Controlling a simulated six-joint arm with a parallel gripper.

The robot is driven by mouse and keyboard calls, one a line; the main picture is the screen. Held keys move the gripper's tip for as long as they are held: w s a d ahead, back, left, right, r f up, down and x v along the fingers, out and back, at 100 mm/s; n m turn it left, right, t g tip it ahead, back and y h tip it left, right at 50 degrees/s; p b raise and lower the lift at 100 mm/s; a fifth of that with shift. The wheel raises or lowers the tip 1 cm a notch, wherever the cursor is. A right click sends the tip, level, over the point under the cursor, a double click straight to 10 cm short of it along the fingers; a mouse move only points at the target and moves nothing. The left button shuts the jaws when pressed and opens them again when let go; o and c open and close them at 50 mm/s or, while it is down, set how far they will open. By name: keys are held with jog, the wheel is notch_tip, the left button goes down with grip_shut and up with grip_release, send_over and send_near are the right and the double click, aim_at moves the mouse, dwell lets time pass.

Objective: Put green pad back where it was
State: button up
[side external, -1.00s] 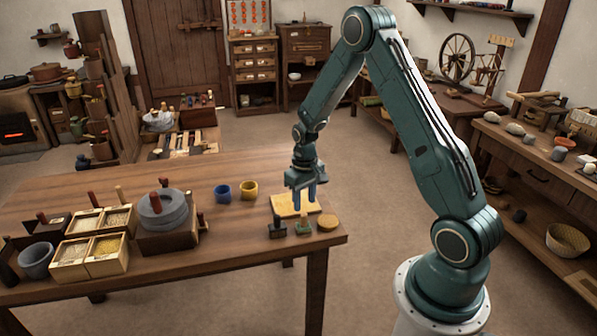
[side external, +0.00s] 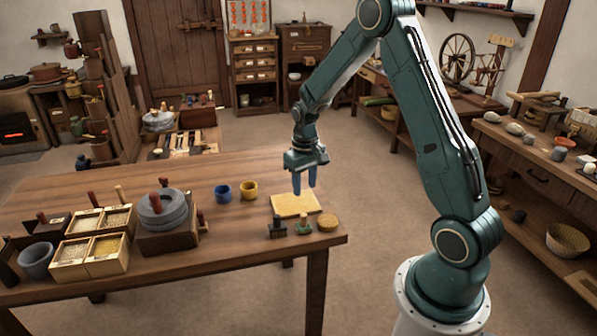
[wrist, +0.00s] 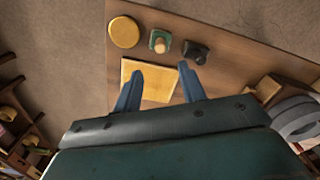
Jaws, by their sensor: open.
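The green pad (side external: 303,228), a small green block with a pale knob, stands upright near the table's front right corner. It also shows in the wrist view (wrist: 159,46). It stands between a dark knobbed block (side external: 277,231) and a round tan disc (side external: 327,223), in front of a flat yellow board (side external: 295,204). My gripper (side external: 305,190) is open and empty above the board, apart from the pad. In the wrist view the blue fingers (wrist: 160,69) are spread, with the pad beyond their tips.
Blue (side external: 223,192) and yellow (side external: 249,190) cups stand to the left on the table (side external: 180,265). Further left are a stone quern (side external: 164,212), grain boxes (side external: 105,266) and a grey bowl (side external: 36,260). The table's right edge is close to the disc.

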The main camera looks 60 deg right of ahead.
jog(key=s+a+r+n+t, duration=0.1)
jog(key=s+a+r, duration=0.2)
jog(key=a+r, duration=0.35)
jog(key=s+a+r+n+t, duration=0.1)
jog(key=s+a+r+t, duration=0.2)
jog(key=r, duration=0.7)
jog(key=s+a+r, duration=0.3)
jog(key=s+a, duration=0.1)
jog(key=s, duration=0.3)
jog(key=s+a+r+n+t, duration=0.1)
jog(key=s+a+r, duration=0.2)
jog(key=s+a, duration=0.2)
jog(key=shift+s+n+t, duration=0.3)
jog(key=shift+s, duration=1.2)
jog(key=shift+r, duration=0.1)
